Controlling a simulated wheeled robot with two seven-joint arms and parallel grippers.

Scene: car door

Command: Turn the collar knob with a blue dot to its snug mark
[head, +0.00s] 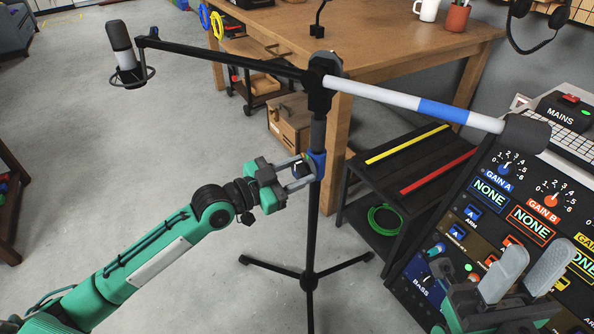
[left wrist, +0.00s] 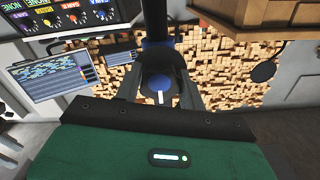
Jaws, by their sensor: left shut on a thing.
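A black microphone stand (head: 314,215) stands upright on a tripod base. A blue collar (head: 318,163) is around its pole, below the boom joint. My left gripper (head: 303,172) reaches the collar from the left and is shut on the collar knob. In the left wrist view the knob (left wrist: 157,86) has a blue face with a white line and sits between the two fingers (left wrist: 160,98). I cannot make out the snug mark. My right gripper (head: 525,272) is at the lower right, empty, its grey fingers apart.
The boom (head: 390,98) crosses above, with a microphone (head: 124,55) at its left end. A wooden table (head: 375,45) and a black shelf (head: 405,165) stand behind. A control panel (head: 480,215) is at the right.

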